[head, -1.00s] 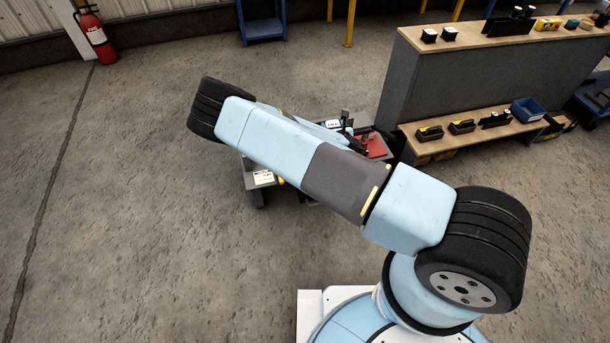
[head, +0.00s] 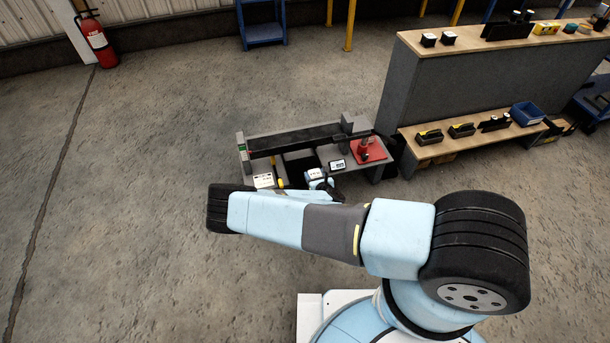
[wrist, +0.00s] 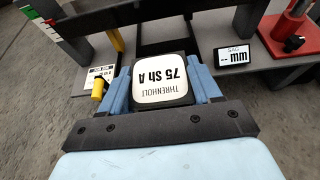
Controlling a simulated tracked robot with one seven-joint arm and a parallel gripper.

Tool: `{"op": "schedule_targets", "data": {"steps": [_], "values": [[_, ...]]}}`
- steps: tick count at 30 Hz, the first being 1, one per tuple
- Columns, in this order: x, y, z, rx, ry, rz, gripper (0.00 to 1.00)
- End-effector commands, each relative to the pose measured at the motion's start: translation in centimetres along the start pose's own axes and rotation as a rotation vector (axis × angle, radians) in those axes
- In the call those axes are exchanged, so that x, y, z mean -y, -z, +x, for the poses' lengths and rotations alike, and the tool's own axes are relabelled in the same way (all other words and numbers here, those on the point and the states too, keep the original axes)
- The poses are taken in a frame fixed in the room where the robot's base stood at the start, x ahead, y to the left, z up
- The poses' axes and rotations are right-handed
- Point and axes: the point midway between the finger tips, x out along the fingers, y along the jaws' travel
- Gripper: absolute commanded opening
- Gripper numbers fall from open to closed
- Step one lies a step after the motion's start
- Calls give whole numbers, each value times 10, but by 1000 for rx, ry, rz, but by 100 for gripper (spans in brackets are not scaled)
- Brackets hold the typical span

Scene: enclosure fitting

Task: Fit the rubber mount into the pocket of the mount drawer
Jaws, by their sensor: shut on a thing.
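The rubber mount (wrist: 162,78) is a dark block with a white top label reading "THRENHOLT 75 Sh A", upside down in the wrist view. My gripper (wrist: 160,88) is shut on it, one blue finger on each side. In the head view the mount's white label (head: 316,173) shows small at the front edge of the grey bench (head: 375,172), beyond my arm. The mount's underside is hidden, and I cannot tell its height over the bench. I cannot make out the mount drawer or its pocket for certain; dark areas show in the bench beyond the gripper.
A dark bar (head: 295,138) runs along the bench's back. A red stand (head: 368,150) and a small "mm" display (wrist: 235,55) lie right of the mount. A yellow handle (wrist: 99,88) and a label card (head: 263,181) lie left. Shelving (head: 480,90) stands at right.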

Motion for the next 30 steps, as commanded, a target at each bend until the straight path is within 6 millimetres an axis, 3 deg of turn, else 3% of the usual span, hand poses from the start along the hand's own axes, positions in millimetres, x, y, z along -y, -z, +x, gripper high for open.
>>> {"op": "schedule_targets", "data": {"steps": [9,15,21,27,30], "values": [[2,2,70,2,1,3,17],[3,22,105,2,1,2,17],[2,34,127,1,1,1,17],[3,39,137,2,1,1,17],[3,51,142,1,1,1,17]]}}
